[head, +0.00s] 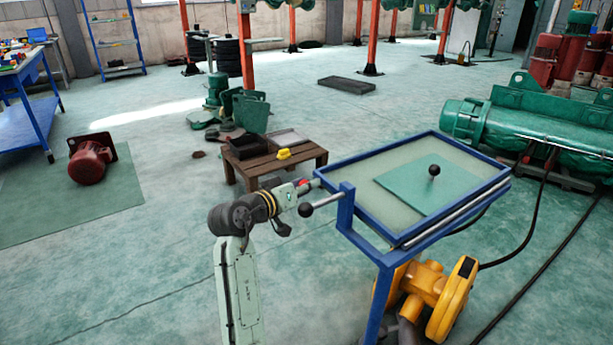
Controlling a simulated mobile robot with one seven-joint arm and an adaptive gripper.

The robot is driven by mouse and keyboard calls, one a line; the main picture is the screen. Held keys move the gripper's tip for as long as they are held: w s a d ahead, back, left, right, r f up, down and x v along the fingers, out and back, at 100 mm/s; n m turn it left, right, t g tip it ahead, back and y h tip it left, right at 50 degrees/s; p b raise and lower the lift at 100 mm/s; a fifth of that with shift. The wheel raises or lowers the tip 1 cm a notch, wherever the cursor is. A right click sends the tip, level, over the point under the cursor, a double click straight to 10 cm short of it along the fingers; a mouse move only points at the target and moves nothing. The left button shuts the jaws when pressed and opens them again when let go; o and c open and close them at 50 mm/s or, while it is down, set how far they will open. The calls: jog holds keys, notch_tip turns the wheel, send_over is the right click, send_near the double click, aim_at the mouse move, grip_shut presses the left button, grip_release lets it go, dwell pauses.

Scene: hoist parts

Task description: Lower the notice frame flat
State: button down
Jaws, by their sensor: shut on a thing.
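The blue-rimmed notice frame (466,213) is in the right half of the head view, on a blue post stand (376,315). It looks near level, but I cannot tell whether it is fully flat. A pale panel fills it, and a green square plate (400,187) with a black ball knob (434,170) lies over the panel. My gripper (314,184) is at the frame's left corner, shut on its edge. The exact contact is small and partly hidden. A black-knobbed lever (321,203) sticks out left from the stand, just below my gripper.
A low wooden table (262,172) with dark and pale trays and a yellow item stands behind my arm. A yellow machine (428,295) sits under the frame. A green hoist drum (520,135) and black cables are at right. The floor at left front is open.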

jog(key=shift+a+f+n, duration=0.25)
jog(key=shift+f+n, duration=0.05)
jog(key=shift+f, duration=0.85)
jog(key=c, duration=1.3)
grip_release()
jog(key=shift+d, duration=0.1)
jog(key=shift+s+r, duration=0.25)
jog(key=v, duration=1.1)
jog(key=shift+s+a+r, duration=0.1)
jog(key=shift+a+r, duration=0.05)
jog(key=shift+a, duration=0.15)
